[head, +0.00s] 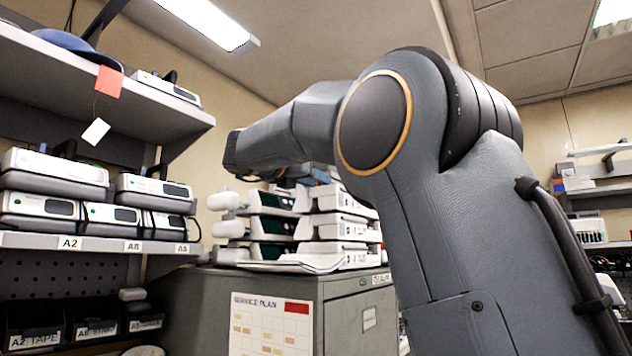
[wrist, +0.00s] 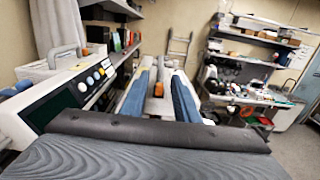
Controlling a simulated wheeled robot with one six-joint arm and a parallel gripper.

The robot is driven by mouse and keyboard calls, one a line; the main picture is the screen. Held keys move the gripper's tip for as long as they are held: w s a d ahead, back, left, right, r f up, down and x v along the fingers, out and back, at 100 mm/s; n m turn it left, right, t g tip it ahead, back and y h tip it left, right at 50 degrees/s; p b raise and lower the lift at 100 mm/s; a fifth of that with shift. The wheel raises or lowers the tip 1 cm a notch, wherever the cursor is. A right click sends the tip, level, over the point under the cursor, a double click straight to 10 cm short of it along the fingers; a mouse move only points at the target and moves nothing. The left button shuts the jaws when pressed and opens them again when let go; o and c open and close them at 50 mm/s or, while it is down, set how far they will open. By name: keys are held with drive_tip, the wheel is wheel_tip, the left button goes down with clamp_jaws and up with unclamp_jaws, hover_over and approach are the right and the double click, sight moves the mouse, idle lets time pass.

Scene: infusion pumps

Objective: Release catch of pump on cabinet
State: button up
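White pumps with dark screens (head: 270,202) stand stacked on the grey cabinet (head: 185,300). In the wrist view, a white pump (wrist: 95,70) with a dark screen, round buttons and a grey handle lies at the left, close to my gripper. My gripper (wrist: 160,72) shows two blue fingers, apart from each other. A small orange part (wrist: 159,88) shows between them; I cannot tell whether it is the catch or whether the fingers touch it. In the head view, my arm mostly hides the gripper, above the stack's top.
Shelves at the left hold several more pumps (head: 55,167) and dark bins (head: 35,325) below.

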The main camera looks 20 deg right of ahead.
drive_tip(key=b+v, duration=0.2)
drive_tip(key=v, duration=0.5)
drive_tip(key=shift+s+a, duration=0.2)
drive_tip(key=shift+a, duration=0.1)
drive_tip(key=shift+s, duration=0.1)
idle(0.5)
